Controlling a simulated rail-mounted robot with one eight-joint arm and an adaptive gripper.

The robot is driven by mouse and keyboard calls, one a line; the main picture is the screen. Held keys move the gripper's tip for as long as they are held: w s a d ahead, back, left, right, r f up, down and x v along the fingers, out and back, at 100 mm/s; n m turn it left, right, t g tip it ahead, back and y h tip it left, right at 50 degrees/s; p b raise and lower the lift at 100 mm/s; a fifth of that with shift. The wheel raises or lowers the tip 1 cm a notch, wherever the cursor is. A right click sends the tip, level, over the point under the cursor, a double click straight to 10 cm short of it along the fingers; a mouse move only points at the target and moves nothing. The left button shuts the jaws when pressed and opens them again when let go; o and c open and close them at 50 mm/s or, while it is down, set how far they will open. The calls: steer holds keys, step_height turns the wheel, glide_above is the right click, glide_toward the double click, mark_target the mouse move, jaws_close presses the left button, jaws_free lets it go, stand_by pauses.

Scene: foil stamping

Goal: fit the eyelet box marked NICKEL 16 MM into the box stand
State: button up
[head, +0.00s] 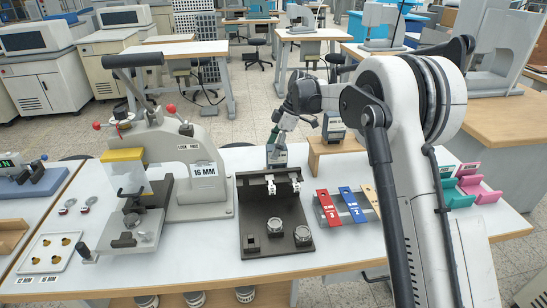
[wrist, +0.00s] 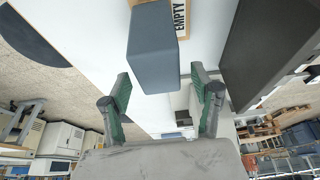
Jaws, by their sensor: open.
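My gripper (head: 276,137) is open above the back edge of the black fixture in the head view. A small box (head: 276,156) with a pale label stands just below it. In the wrist view a blue-grey box (wrist: 152,50) lies ahead of the spread green-padded fingers of my gripper (wrist: 164,85), not gripped. I cannot read the box labels well enough to tell which is NICKEL 16 MM.
A wooden piece marked EMPTY (wrist: 181,14) lies beyond the box in the wrist view. The black fixture (head: 262,238) fills the table's middle. A 16 MM press (head: 195,165) stands left. Red, blue and tan strips (head: 349,203) lie right, near my arm.

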steer(key=shift+r, duration=2.15)
steer(key=shift+s+d+r, duration=0.2)
steer(key=shift+r, duration=0.15)
steer(key=s+d+r+m+t+h, duration=0.1)
steer(key=s+d+r+m+t, duration=0.1)
steer(key=s+d+r+m, duration=0.6)
steer(key=s+d+r+m+t+h, duration=0.15)
steer(key=s+d+r, duration=0.35)
steer(key=s, duration=0.7)
steer(key=s+d+f+m+t, duration=0.1)
steer(key=s+d+f+m, duration=0.1)
steer(key=s, duration=0.6)
steer(key=s+d+f+m+t+h, duration=0.1)
steer(key=s+d+f+m+t, duration=0.1)
steer(key=s, duration=0.6)
steer(key=s+d+f+m+t+h, duration=0.1)
steer(key=s+d+f+m, duration=0.2)
steer(key=s+d+m, duration=0.3)
steer(key=s, duration=0.2)
steer(key=shift+s+f, duration=0.25)
steer(key=shift+s, duration=0.15)
steer(key=shift+m+t, duration=0.25)
